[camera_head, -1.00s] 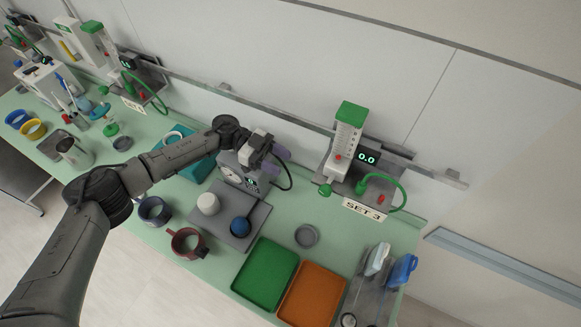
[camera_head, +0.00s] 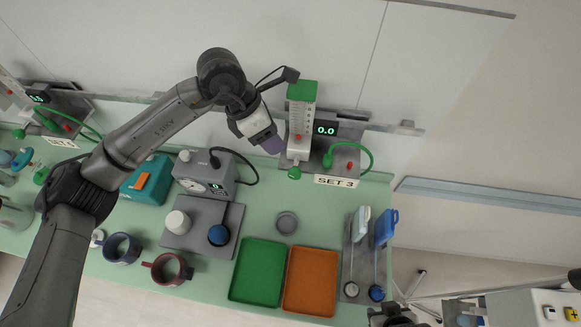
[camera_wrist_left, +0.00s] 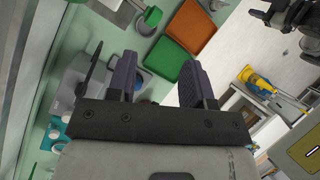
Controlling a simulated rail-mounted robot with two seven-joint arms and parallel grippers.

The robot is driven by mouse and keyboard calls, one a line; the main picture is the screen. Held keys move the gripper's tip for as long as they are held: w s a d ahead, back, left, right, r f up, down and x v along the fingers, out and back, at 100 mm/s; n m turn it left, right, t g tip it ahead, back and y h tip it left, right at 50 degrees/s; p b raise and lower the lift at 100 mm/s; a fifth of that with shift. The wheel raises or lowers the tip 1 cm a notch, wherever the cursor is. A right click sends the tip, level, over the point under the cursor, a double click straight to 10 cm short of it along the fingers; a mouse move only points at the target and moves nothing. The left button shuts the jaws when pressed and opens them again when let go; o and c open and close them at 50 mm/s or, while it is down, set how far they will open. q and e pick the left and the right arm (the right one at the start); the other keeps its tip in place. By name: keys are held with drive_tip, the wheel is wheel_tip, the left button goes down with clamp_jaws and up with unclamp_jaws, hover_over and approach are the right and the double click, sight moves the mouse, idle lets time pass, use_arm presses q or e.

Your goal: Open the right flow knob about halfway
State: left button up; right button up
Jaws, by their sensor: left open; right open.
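The SET 3 flow meter (camera_head: 301,112), with a green cap and a clear scaled tube, stands on the wall rail. The green round knob (camera_head: 294,172) is at its foot; a green knob also shows past my fingers in the left wrist view (camera_wrist_left: 153,15). The display (camera_head: 325,129) reads 0.0. My left gripper (camera_head: 270,143), with purple fingers, is just left of the meter, above and left of the knob, and apart from it. In the left wrist view its jaws (camera_wrist_left: 158,78) are open and empty. My right gripper (camera_head: 392,316) is partly visible at the bottom edge, far from the knob.
A green hose (camera_head: 352,147) loops at the meter's right, near a red button (camera_head: 349,166). A grey box (camera_head: 206,174) with a cable stands left. Below are a small grey dish (camera_head: 286,222), a green tray (camera_head: 259,271) and an orange tray (camera_head: 311,281).

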sight(290, 171)
use_arm(q)
drive_tip(key=d+f+m+p, duration=0.1)
drive_tip(key=f+m, duration=0.1)
drive_tip(key=f, duration=0.2)
drive_tip(key=d+f+m+p, duration=0.1)
drive_tip(key=d+f+m, duration=0.1)
drive_tip(key=f, duration=0.2)
drive_tip(key=d+f+m+p, duration=0.1)
drive_tip(key=f+m, duration=0.1)
drive_tip(key=f, duration=0.3)
drive_tip(key=shift+s+d+f+y, duration=0.1)
drive_tip(key=shift+s+d+y, duration=0.1)
drive_tip(key=shift+y, duration=0.2)
use_arm(e)
wheel_tip(290, 171, up, 3)
drive_tip(key=shift+d+f, duration=0.1)
